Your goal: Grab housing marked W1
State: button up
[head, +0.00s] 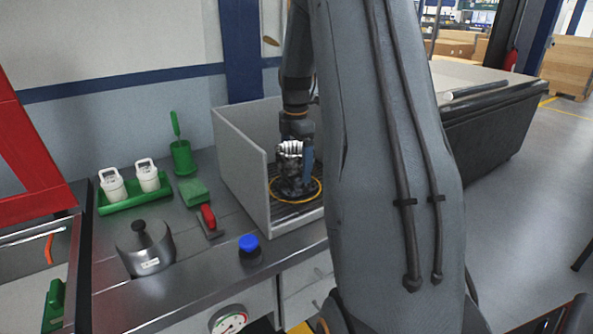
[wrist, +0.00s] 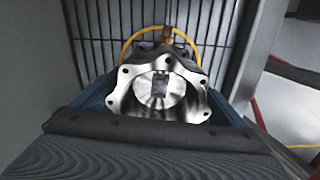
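A shiny metal housing (wrist: 160,88) with a flange, bolt holes and a round bore fills the middle of the wrist view. In the head view a bright metal part (head: 289,148) shows just under my wrist, inside a grey open-fronted bin (head: 241,165). My gripper (head: 300,158) reaches down into this bin, close to the metal part. In the wrist view, blue parts show at both sides of the housing and a dark ribbed part crosses in front of it. Finger contact is hidden, so I cannot tell whether the gripper holds the housing. No W1 mark is readable.
The bin has a dark slatted floor with a yellow ring (head: 314,194). Left of it on the metal bench are a green tray (head: 133,199) with two white containers, a green brush holder (head: 183,158), a red-handled tool (head: 209,219), a blue button (head: 248,243) and a lidded pot (head: 146,252).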

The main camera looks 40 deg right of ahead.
jog(key=c, duration=1.4)
jog(key=shift+r, duration=0.1)
